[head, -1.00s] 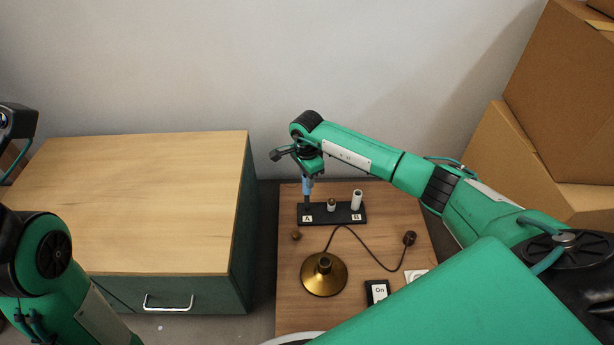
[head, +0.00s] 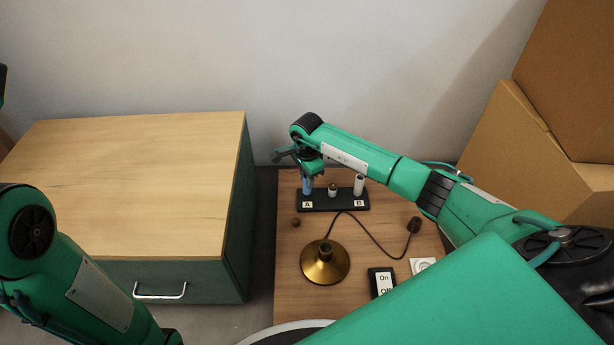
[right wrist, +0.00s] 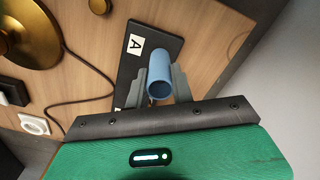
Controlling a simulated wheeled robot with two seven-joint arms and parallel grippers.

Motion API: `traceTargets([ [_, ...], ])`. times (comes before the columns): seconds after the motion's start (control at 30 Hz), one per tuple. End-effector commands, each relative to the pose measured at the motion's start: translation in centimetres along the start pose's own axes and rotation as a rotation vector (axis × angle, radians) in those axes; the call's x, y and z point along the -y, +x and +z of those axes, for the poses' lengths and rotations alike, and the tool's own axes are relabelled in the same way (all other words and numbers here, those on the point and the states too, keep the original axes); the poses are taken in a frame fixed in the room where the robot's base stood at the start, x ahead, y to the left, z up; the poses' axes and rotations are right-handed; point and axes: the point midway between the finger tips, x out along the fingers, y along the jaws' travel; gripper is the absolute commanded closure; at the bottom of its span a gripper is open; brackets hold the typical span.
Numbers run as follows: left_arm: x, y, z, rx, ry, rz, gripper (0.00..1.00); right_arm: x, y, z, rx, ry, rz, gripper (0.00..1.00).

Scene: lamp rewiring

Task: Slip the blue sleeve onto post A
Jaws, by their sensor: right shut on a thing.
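My right gripper (head: 308,170) is shut on the blue sleeve (head: 307,186), which it holds upright over the A end of the black rack (head: 345,207). In the right wrist view, the gripper (right wrist: 161,88) has one finger on each side of the sleeve (right wrist: 158,73), whose open near end faces the camera. The sleeve's lower end meets the rack just behind the label A (head: 307,205). Post A is hidden, so I cannot tell how far the sleeve is around it. My left gripper is out of view.
A white sleeve (head: 359,185) stands at the B end, with a short brown-topped post (head: 332,190) between. A brass lamp base (head: 325,263), a corded plug (head: 415,225) and a switch (head: 381,282) lie nearer. A wooden-topped cabinet (head: 150,185) stands left; cardboard boxes (head: 530,150) stand right.

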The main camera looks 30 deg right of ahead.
Motion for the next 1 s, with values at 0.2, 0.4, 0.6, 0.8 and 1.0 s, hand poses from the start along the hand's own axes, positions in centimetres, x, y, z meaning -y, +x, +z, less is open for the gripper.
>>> traceTargets([
  [0.2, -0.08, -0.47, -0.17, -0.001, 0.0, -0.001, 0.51, 0.01, 0.97, -0.01, 0.0, 0.0, 0.0, 0.97],
  [0.4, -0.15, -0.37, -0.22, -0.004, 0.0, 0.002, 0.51, 0.03, 1.11, 0.0, 0.001, 0.0, -0.001, 0.97],
  [0.6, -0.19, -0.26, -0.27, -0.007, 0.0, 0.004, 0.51, 0.02, 1.1, 0.0, 0.0, 0.0, 0.0, 0.97],
  [0.8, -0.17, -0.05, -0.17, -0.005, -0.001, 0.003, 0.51, 0.06, 0.98, -0.03, -0.001, -0.001, -0.002, 0.97],
  [1.0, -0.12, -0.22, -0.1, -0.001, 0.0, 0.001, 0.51, 0.03, 1.1, 0.0, 0.0, 0.0, -0.001, 0.97],
])
